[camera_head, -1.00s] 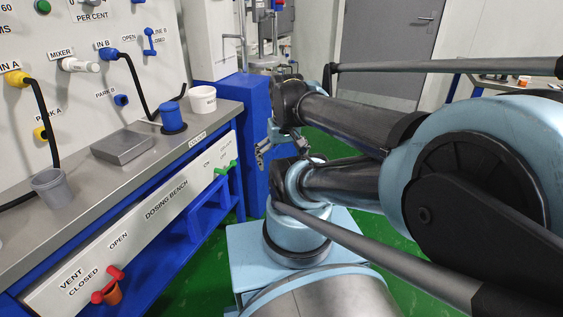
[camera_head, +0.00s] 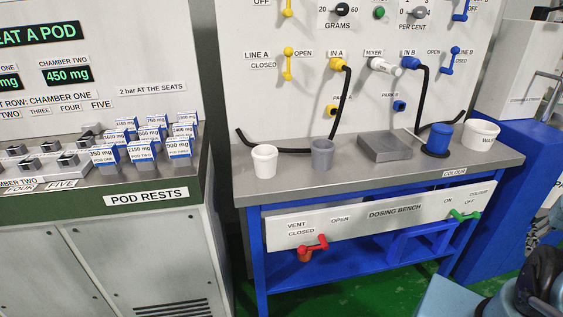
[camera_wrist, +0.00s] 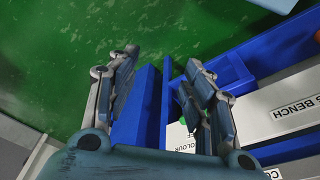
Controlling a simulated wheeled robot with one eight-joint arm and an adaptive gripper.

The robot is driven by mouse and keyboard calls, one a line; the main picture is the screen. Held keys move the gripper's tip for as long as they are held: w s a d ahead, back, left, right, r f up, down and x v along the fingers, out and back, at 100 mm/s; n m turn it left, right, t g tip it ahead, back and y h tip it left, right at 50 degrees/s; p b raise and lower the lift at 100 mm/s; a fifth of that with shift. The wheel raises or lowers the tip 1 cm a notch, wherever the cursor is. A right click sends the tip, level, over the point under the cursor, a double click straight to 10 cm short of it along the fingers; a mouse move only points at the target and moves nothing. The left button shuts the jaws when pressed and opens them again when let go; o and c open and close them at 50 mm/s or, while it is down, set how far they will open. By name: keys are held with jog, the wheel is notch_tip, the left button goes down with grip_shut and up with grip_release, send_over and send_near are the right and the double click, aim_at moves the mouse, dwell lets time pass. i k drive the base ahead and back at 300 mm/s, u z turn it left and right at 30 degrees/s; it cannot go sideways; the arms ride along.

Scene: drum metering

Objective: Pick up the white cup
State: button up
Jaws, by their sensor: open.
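The white cup (camera_head: 264,161) stands upright on the left end of the steel bench top in the head view. The white cup is not in the wrist view. In the head view only part of my arm (camera_head: 535,290) shows at the lower right, and the gripper is out of sight there.
On the bench (camera_head: 300,185) are a flat grey block (camera_head: 385,147), a blue cup (camera_head: 439,138) and a wide white tub (camera_head: 481,135). Black hoses hang from the panel, one lying behind the cups. Red (camera_head: 313,247) and green (camera_head: 464,215) handles stick out at the front.

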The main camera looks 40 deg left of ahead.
aim_at(265, 157)
jog(key=u, duration=1.8)
jog(key=k, duration=0.5)
jog(key=u, duration=0.5)
